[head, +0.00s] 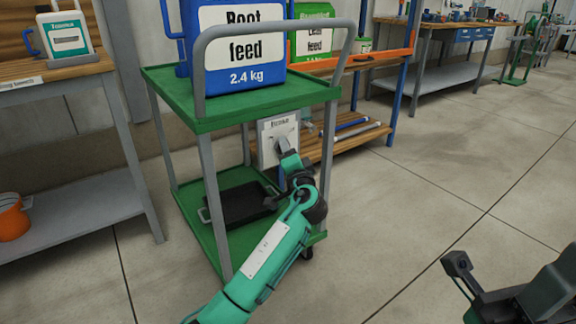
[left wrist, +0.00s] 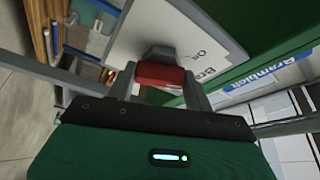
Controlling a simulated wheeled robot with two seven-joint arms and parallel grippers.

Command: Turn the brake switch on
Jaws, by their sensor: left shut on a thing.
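The brake switch's white plate (head: 278,137) is fixed upright under the cart's top shelf, at its right end. In the left wrist view the plate (left wrist: 190,38) carries dark lettering, with "On" and the start of "Bra" readable. A red switch part (left wrist: 160,76) on a dark mount stands out from it. My left gripper (head: 288,160) is at the plate. In the wrist view its two fingers (left wrist: 160,88) are shut on the red part, one on each side. My right gripper (head: 462,276) is at lower right, far from the switch, partly cut off; its opening is unclear.
The green cart (head: 160,84) has a grey handle (head: 203,72) arching above the plate. A large "Root feed" container (head: 243,50) stands on top. A black tray (head: 240,204) sits on the lower shelf. Open floor (head: 420,170) lies to the right.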

